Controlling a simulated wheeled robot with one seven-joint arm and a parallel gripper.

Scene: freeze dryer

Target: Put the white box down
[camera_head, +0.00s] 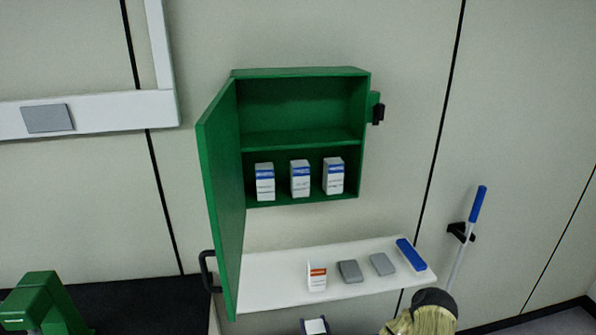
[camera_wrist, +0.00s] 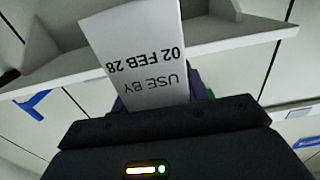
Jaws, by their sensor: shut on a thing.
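The white box (camera_wrist: 145,55) is held in my gripper (camera_wrist: 155,105); the wrist view shows its face with the upside-down print "USE BY 02 FEB 28". In the head view only the top of the white box (camera_head: 316,326) shows at the bottom edge, between the dark fingers of my gripper (camera_head: 316,330). The box is in front of the white wall shelf (camera_head: 270,283) and appears apart from it. The shelf also shows behind the box in the wrist view (camera_wrist: 235,32). The lower parts of the box and the fingers are mostly hidden.
An orange-and-white box (camera_head: 317,276), two grey items (camera_head: 350,271) and a blue item (camera_head: 411,254) stand on the shelf; its left part is clear. Above, a green cabinet (camera_head: 302,137) with an open door (camera_head: 226,200) holds three blue-and-white boxes (camera_head: 300,178). A broom (camera_head: 430,312) stands right.

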